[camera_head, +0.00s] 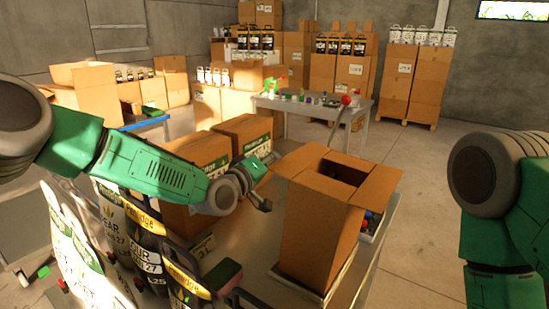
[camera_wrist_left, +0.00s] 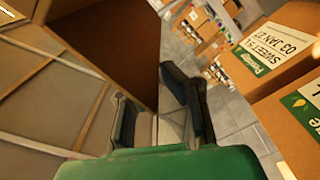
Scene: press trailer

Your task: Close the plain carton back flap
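The plain carton (camera_head: 318,235) stands upright on a board on the table, right of centre in the head view. Its top is open and the inside looks dark. One flap (camera_head: 298,160) spreads out at the upper left and another (camera_head: 380,181) at the right. I cannot tell for sure which is the back flap. My left gripper (camera_head: 266,182) is just left of the carton's top. In the left wrist view its fingers (camera_wrist_left: 158,112) are apart, beside a brown carton panel (camera_wrist_left: 115,42); contact is unclear. My right arm shows at the right, but its gripper is out of frame.
Two labelled cartons (camera_head: 198,152) stand behind the left forearm. A table (camera_head: 362,110) with small items and a red ball-topped lever (camera_head: 346,100) stands behind. The floor at right (camera_head: 425,195) is clear.

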